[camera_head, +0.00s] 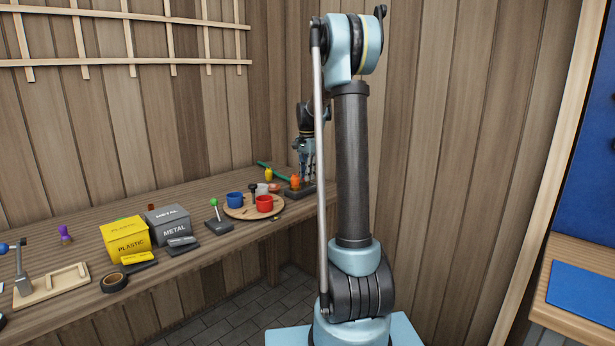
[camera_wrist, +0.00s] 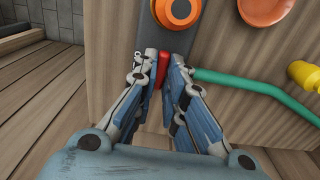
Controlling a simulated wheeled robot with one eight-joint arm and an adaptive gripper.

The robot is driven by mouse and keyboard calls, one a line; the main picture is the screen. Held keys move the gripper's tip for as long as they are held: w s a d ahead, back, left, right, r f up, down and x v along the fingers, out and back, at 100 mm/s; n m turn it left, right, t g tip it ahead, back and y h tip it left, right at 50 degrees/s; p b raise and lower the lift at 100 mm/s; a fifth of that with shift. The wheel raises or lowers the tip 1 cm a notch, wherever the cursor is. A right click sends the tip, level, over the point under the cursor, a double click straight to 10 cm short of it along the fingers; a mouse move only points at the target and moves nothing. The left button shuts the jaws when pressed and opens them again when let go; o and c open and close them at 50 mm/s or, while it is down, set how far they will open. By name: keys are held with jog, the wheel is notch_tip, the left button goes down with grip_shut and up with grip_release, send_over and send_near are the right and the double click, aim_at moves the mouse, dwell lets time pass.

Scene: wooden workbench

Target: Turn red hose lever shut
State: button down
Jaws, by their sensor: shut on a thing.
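The red lever (camera_wrist: 163,67) shows in the wrist view as a short red bar between my fingertips. My gripper (camera_wrist: 161,62) is shut on it, with a finger on each side, and the fingers hide part of it. An orange round fitting (camera_wrist: 179,10) sits on a dark base (camera_wrist: 151,38) just beyond the fingertips. A green hose (camera_wrist: 262,94) runs from beside my right finger to the right. In the head view my gripper (camera_head: 307,167) is at the far right end of the bench, by the orange fitting (camera_head: 295,183); the lever cannot be made out there.
A yellow piece (camera_wrist: 304,75) and an orange round piece (camera_wrist: 265,8) lie right of the fitting in the wrist view. In the head view a round wooden board (camera_head: 236,213) holds blue and red cups. Yellow and grey boxes stand farther left. The wall is close behind.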

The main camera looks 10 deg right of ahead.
jog(key=shift+w+a, duration=0.15)
jog(key=c, duration=1.8)
grip_release()
jog(key=shift+o, duration=0.7)
jog(key=shift+r, duration=0.15)
notch_tip(320, 180, up, 12)
jog(key=shift+f, duration=0.2)
